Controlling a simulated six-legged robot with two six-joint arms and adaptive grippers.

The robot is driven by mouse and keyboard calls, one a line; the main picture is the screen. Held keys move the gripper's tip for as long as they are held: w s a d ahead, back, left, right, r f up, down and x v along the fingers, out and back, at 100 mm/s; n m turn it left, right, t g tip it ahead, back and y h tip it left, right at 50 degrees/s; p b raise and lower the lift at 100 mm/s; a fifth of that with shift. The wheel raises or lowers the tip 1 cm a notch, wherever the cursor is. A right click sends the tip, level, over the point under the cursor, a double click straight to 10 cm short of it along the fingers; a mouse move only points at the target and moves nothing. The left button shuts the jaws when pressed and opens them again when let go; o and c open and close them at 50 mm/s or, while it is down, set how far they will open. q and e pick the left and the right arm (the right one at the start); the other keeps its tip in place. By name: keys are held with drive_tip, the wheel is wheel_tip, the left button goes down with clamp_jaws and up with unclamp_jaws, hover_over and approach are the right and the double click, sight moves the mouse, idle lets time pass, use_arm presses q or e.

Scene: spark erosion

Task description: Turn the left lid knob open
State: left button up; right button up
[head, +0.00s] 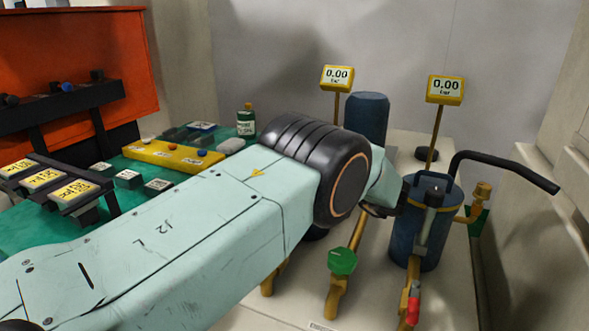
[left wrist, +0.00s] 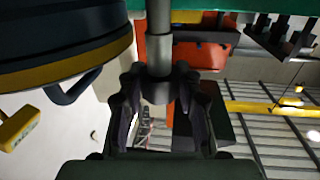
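A dark blue vessel (head: 433,228) with a lid and loop handle stands on the bench at the right. My left gripper (head: 392,203) reaches its left side, partly hidden by my own arm. In the left wrist view, a grey knob on a rod (left wrist: 158,90) sits between the two dark fingers of my left gripper (left wrist: 158,98). The fingertips appear to press on it from both sides. I take it for the left lid knob; in the head view it is hidden. Another grey knob (head: 434,198) is on the vessel's front. My right gripper is not in view.
A black pipe (head: 510,168) curves off the vessel to the right. Yellow displays reading 0.00 (head: 445,89) stand on posts behind. A second blue cylinder (head: 367,115) is at the back. A green-handled valve (head: 342,262) and a red-handled valve (head: 413,311) are in front.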

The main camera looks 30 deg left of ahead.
use_arm(q)
drive_tip(key=o, duration=0.5)
drive_tip(key=shift+r, duration=0.1)
wheel_tip(320, 180, up, 10)
drive_tip(key=shift+f, duration=0.1)
idle(0.3)
idle(0.4)
